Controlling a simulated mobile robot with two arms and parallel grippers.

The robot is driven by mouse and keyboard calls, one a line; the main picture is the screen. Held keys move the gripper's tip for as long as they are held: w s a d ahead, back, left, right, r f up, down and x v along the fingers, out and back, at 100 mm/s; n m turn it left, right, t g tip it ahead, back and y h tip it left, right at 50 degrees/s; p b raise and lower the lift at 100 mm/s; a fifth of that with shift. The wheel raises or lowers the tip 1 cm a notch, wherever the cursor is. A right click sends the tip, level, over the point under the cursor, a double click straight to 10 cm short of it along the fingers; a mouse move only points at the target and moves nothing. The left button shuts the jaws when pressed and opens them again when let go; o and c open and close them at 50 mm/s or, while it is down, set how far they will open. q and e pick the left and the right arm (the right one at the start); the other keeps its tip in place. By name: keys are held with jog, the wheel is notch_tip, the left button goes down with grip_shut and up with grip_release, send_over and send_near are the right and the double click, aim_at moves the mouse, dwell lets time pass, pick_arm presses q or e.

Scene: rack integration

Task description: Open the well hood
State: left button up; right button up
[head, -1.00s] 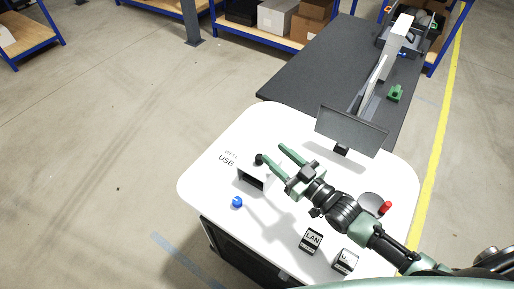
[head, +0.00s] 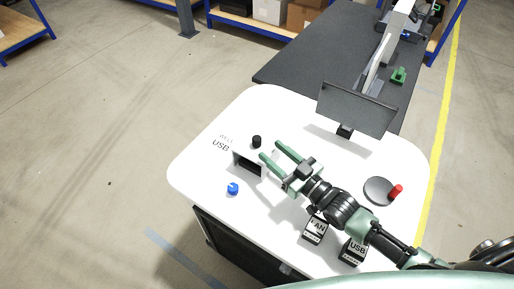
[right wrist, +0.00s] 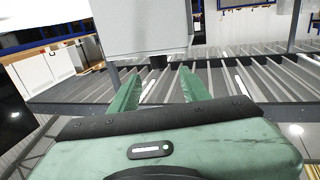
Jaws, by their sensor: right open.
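No part is labelled as a well hood, and I cannot tell for sure which part it is. A small raised dark panel with white edges (head: 248,163) stands on the white worktop (head: 205,180), near printed "USB" lettering. A grey round disc (head: 379,190) with a red handle (head: 396,191) lies at the right of the worktop. My right gripper (head: 271,150) is open and empty, its fingertips just right of the panel's upper end. I cannot tell whether they touch it. Its two green fingers (right wrist: 158,88) also show apart in the right wrist view. My left gripper is out of view.
A black knob (head: 256,141) and a blue knob (head: 233,188) flank the panel. LAN (head: 314,230) and USB (head: 356,249) blocks stand near the front edge, close to my right arm. A monitor-like screen (head: 356,109) rises behind. The worktop's left side is clear.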

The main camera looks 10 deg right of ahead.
aim_at(260, 143)
jog(key=shift+w+f, duration=0.15)
jog(key=shift+f, duration=0.45)
jog(key=p+x, duration=0.1)
jog(key=x, duration=0.5)
jog(key=shift+r, duration=0.15)
jog(key=shift+w+a, duration=0.35)
jog(key=shift+w, duration=0.2)
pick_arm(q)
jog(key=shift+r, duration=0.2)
pick_arm(e)
grip_shut()
